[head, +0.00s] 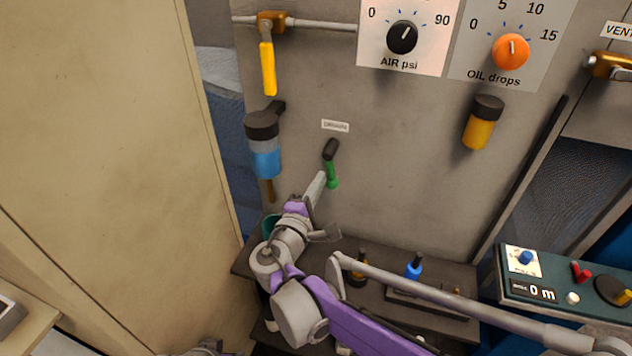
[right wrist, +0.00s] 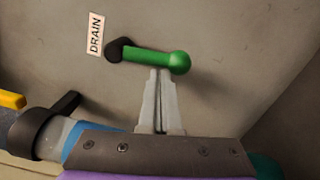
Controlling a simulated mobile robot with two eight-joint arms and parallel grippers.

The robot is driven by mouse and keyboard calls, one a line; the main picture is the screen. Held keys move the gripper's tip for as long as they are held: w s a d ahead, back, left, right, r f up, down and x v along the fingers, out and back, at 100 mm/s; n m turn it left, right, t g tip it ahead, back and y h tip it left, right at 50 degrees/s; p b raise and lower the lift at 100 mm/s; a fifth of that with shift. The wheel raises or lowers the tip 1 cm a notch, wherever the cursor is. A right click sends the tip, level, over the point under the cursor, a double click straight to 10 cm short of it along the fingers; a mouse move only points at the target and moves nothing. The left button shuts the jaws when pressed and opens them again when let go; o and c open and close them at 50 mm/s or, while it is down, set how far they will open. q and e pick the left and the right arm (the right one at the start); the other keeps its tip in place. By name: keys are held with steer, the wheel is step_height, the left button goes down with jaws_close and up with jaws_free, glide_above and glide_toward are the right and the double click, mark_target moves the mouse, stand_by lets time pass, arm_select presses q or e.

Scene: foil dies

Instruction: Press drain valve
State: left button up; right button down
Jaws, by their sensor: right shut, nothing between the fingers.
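The drain valve has a green lever (head: 332,174) with a rounded end, on a dark pivot (head: 331,150) under a white DRAIN label (head: 335,126) on the grey panel. In the head view the lever hangs down from the pivot. My right gripper (head: 318,184) is shut and empty, just left of the lever. In the right wrist view the shut fingertips (right wrist: 160,74) are at the green lever (right wrist: 150,57), close to its rounded end. I cannot tell whether they touch it. My left gripper is not clearly in view.
A blue-filled bowl (head: 264,160) hangs left of the lever, below a yellow valve handle (head: 268,68). Air (head: 402,38) and oil (head: 511,52) knobs are above right. A dark shelf (head: 440,272) below bears small bottles. A control box (head: 560,297) is at right.

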steer(key=d+n, duration=0.1)
steer(key=n, duration=0.2)
steer(key=shift+s+d, duration=0.3)
steer(key=shift+d, duration=0.1)
steer(key=d+r+n, duration=0.1)
steer(key=n, duration=0.2)
steer(key=s+d+n+p, duration=0.1)
steer(key=n, duration=0.2)
steer(key=d+r+n+p, duration=0.1)
steer(key=d+n, duration=0.1)
steer(key=n, duration=0.2)
steer(key=shift+s+d+r+t+y, duration=0.1)
steer(key=shift+s+r+t+y, duration=0.1)
steer(key=shift+r+t+y, duration=0.15)
steer(key=shift+d+r, duration=0.1)
